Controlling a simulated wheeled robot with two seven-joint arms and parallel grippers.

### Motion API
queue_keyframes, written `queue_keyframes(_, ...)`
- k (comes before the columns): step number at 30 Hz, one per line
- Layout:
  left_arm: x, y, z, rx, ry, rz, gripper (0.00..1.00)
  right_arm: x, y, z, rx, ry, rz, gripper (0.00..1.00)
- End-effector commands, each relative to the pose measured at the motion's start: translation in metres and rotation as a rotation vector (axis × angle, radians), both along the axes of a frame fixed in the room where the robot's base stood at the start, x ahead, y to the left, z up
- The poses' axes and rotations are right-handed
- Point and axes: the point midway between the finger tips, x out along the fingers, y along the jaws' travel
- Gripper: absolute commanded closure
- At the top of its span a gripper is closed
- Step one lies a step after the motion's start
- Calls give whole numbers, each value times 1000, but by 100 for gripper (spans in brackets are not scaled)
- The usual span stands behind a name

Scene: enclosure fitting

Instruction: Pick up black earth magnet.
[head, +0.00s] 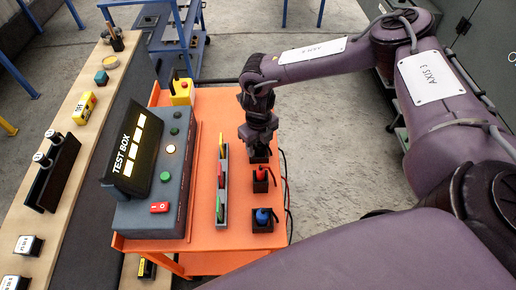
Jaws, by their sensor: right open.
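My right gripper (258,149) points down over the right edge of the orange cart, at the far end of a row of small dark holders. It is open. A dark holder (259,159) shows just beneath it; whatever sits in that holder is hidden by the gripper, so I cannot make out the black earth magnet clearly. Nearer in the same row stand a red-topped piece (261,174) and a blue-topped piece (263,215), each in a black holder. I cannot tell whether the fingers touch anything. My left gripper is not in view.
A grey test box (160,205) with a raised panel fills the cart's left part. A narrow rack (222,187) with yellow, red and green pieces stands between it and the holders. A yellow emergency-stop box (181,93) sits at the far end. Cables hang at the cart's right edge.

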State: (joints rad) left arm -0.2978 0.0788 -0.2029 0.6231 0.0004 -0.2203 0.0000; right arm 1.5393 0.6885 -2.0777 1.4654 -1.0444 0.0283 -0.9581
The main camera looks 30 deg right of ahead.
Motion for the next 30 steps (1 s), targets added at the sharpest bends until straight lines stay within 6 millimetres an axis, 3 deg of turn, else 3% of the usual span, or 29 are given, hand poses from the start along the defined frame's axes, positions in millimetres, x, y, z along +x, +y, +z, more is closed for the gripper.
queue_keyframes(2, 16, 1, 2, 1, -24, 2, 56, 0, 0, -1, 0, 0, 0, 52)
queue_keyframes(5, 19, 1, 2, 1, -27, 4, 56, 0, 0, 0, 0, 0, 0, 52)
queue_keyframes(16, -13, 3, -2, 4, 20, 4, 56, 0, 0, 0, 0, 0, 0, 100)
queue_keyframes(25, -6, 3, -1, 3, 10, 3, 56, 0, 0, 1, 1, -1, -1, 100)
queue_keyframes(30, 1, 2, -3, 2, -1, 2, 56, 1, 0, 12, 1, -1, -1, 100)
